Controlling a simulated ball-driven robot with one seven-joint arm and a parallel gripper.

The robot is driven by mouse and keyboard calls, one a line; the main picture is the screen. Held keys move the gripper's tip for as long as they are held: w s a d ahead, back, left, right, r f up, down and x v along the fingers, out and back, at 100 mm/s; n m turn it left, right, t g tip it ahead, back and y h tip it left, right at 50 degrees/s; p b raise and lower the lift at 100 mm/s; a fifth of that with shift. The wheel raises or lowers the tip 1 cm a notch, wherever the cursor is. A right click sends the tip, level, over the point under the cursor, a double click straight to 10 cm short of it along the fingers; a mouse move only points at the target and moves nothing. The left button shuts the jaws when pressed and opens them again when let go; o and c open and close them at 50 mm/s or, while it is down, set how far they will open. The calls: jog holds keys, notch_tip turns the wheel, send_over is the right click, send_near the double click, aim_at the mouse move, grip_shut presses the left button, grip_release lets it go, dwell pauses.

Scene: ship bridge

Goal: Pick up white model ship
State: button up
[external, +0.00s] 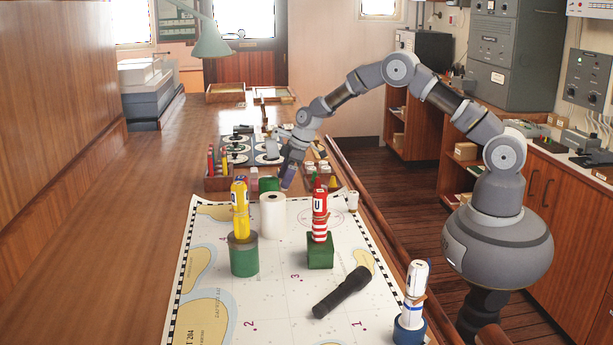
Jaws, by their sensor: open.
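An upright white piece with dark markings and an orange-brown band (415,290) stands on a round blue base (408,333) at the lower right of the chart. It seems to be the white model ship, though I see no clear hull shape. My gripper (288,180) is far from it, toward the upper left, above the far edge of the chart, pointing down. It is open. It is small in the picture, and I see nothing clearly held between its fingers.
The chart (265,295) also carries a yellow piece (240,208) on a green cylinder, a red-and-white piece (319,212) on a green block, a white roll (272,215) and a black flashlight (341,292). A tray of instruments (240,150) lies behind. The left tabletop (110,245) is bare.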

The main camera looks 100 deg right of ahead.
jog(key=shift+w+f, duration=0.2)
jog(key=shift+f, duration=0.25)
jog(key=shift+r, duration=0.15)
jog(key=c, duration=1)
